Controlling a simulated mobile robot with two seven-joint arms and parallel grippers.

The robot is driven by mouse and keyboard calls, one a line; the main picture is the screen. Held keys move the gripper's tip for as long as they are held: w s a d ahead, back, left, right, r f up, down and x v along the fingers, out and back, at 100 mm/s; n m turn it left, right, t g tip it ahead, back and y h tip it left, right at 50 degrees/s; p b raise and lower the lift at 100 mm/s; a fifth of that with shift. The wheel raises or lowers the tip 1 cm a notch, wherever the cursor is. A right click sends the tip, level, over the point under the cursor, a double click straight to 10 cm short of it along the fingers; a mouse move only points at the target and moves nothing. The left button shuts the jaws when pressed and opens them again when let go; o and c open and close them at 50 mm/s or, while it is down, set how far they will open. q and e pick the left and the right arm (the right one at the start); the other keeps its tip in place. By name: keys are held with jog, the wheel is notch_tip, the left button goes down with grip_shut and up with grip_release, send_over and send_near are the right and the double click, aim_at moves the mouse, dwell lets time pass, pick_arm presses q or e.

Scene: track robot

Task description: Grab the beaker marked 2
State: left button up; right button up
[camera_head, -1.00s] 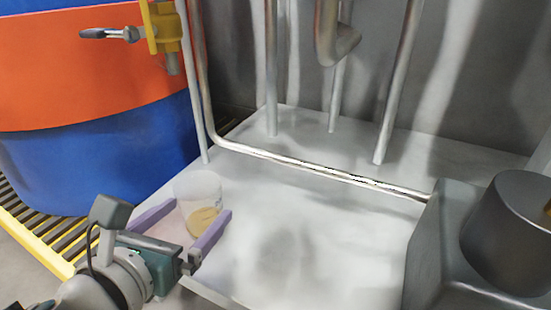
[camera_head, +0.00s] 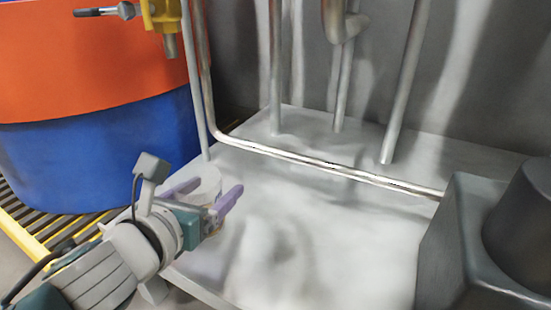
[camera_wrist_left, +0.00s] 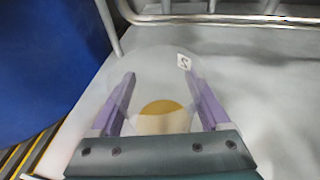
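The clear beaker (camera_head: 207,173) stands on the pale grey platform, near its left corner. In the left wrist view the beaker (camera_wrist_left: 158,85) is see-through, with a yellowish patch low inside and a small white label (camera_wrist_left: 184,62) that appears to carry a turned 2. My left gripper (camera_head: 221,184) has its purple fingers spread wide, one along each side of the beaker; the same fingers (camera_wrist_left: 161,76) flank it in the left wrist view. Firm contact cannot be made out. The near side of the beaker is partly hidden by my gripper. My right gripper is not in view.
A large blue and orange drum (camera_head: 100,150) stands close on the left, with a yellow valve (camera_head: 163,18). Metal pipes and a low rail (camera_head: 320,167) run behind the beaker. The platform (camera_head: 330,240) is clear in the middle. Yellow-edged grating (camera_head: 50,228) lies left.

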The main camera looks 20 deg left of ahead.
pick_arm(q)
jog(key=shift+s, duration=0.1)
jog(key=c, duration=0.7)
jog(key=shift+r, duration=0.15)
